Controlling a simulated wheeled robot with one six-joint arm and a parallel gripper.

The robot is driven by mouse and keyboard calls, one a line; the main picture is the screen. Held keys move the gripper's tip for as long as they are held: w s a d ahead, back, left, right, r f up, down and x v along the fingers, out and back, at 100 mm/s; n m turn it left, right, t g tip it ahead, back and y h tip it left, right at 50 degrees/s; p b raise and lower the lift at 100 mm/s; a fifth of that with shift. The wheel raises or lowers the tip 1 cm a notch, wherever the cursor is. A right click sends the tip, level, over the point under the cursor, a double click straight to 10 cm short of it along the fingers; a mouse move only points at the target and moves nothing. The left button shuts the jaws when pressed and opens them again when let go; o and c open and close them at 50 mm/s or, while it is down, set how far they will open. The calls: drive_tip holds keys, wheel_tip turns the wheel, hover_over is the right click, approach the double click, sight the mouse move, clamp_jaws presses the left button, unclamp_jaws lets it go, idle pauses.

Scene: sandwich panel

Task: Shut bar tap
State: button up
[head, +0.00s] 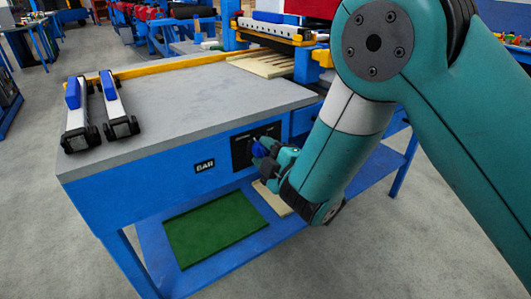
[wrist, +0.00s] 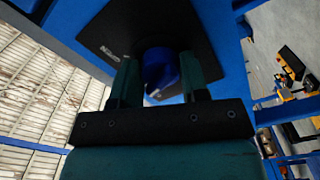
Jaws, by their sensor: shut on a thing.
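The bar tap shows as a blue knob (wrist: 160,68) on a black plate (wrist: 120,28) in the wrist view. My gripper (wrist: 162,80) has one finger on each side of the knob and is shut on it. In the head view the black plate (head: 241,152) sits on the blue front of the workbench, right of a small black BAR label (head: 204,166). My gripper (head: 265,152) reaches it from the right, and the blue knob (head: 258,149) is partly hidden there. White lettering on the plate is only partly readable, so the knob's setting cannot be told.
The workbench has a grey top (head: 190,95). Two clamp-like tools (head: 80,115) with blue parts lie at its left end. A green mat (head: 215,222) lies on the blue lower shelf (head: 185,278). A machine with rollers (head: 275,30) stands behind. Grey floor is free at the front.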

drive_tip(key=n, duration=0.4)
drive_tip(key=shift+n, duration=0.3)
idle(0.5)
drive_tip(key=o, duration=0.9)
drive_tip(key=shift+s, duration=0.1)
